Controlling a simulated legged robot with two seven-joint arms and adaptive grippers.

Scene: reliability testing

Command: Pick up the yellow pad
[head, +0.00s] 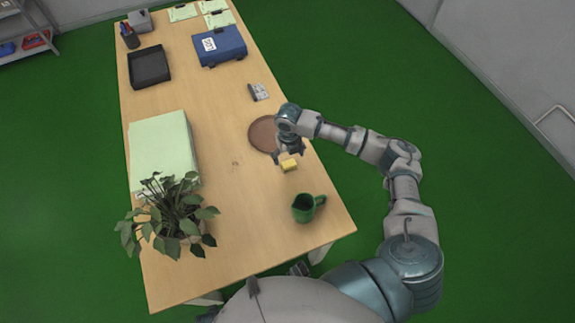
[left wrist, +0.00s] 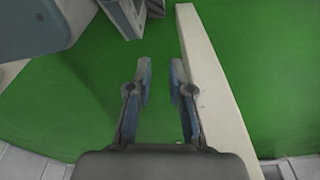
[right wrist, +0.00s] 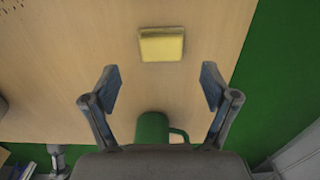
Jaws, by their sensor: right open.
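The yellow pad (head: 289,165) is a small block lying on the wooden table, between the brown round plate and the green mug. It also shows in the right wrist view (right wrist: 161,44), just beyond my open fingers. My right gripper (head: 289,155) is open and empty, above the table and close to the pad; it also shows in the right wrist view (right wrist: 160,90).
A green mug (head: 304,208) stands in front of the pad. A brown round plate (head: 262,134) lies behind it, partly hidden by my right gripper. The middle is clear.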

